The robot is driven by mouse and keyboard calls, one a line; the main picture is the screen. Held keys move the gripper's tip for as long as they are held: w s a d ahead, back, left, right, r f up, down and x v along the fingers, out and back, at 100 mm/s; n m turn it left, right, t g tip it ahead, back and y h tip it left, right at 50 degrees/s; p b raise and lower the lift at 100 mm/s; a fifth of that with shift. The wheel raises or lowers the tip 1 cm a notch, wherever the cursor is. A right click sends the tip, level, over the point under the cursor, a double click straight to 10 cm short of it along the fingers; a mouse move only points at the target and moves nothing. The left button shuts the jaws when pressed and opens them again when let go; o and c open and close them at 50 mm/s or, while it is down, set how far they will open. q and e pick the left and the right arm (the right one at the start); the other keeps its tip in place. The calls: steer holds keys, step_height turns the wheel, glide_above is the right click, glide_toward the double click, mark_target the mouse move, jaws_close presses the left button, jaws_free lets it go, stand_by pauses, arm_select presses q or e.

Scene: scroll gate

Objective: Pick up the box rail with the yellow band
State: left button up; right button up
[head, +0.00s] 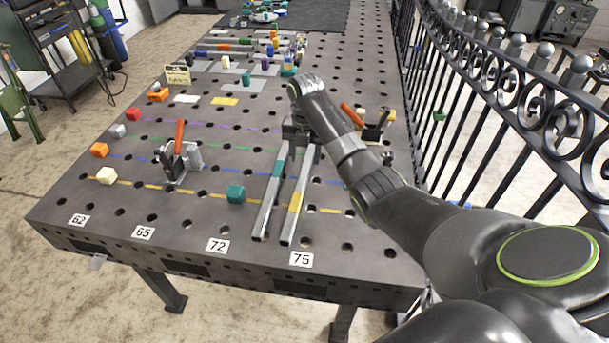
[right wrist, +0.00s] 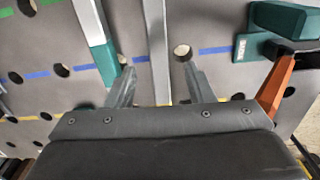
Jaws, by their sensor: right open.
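The box rail with the yellow band (head: 296,201) lies lengthwise on the perforated table, its near end by the 75 label. A similar rail with a teal band (head: 278,169) lies close on its left. My right gripper (head: 301,146) is over the far end of the rails. In the right wrist view its open fingers (right wrist: 158,72) stand either side of a bare grey rail (right wrist: 157,38), which appears to be the yellow-banded one; its band is hidden there. The teal-banded rail (right wrist: 104,58) is left of the fingers. Contact cannot be told. My left gripper is not in view.
Another red-handled clamp (head: 372,125) is right of my gripper. A black scroll fence (head: 480,110) runs along the right.

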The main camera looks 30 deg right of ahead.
mark_target(304, 171)
steer(key=f, duration=0.1)
steer(key=f+p, duration=0.1)
steer(key=f, duration=0.2)
steer(key=shift+s+a+f, duration=0.1)
steer(key=shift+s+a, duration=0.1)
steer(key=shift+a, duration=0.05)
steer(key=shift+f, duration=0.6)
jaws_close()
steer(key=shift+w+r, duration=0.1)
steer(key=shift+r, duration=0.05)
